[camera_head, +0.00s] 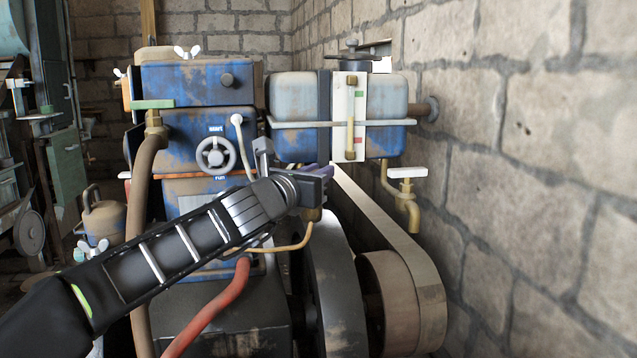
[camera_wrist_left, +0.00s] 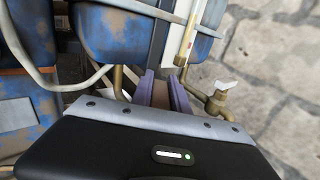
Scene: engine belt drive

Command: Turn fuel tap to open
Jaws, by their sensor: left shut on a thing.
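The blue fuel tank (camera_head: 388,97) is on the wall side of the engine, with a white level gauge on its front. The fuel tap is under the tank, mostly hidden behind my left gripper (camera_head: 320,172). A brass part (camera_head: 311,214) shows just below the gripper, with a thin brass fuel line curving down from it. My left gripper's purple fingers also show in the left wrist view (camera_wrist_left: 163,92), close together and shut on the fuel tap. The tap's lever and its angle cannot be made out. My right gripper is not in view.
A second brass tap with a white handle (camera_head: 407,174) hangs right of the gripper. A flat belt (camera_head: 392,225) runs down to a pulley just below. The blue engine (camera_head: 190,140) with its small handwheel (camera_head: 216,154) is on the left. A stone wall (camera_head: 550,150) closes the right side.

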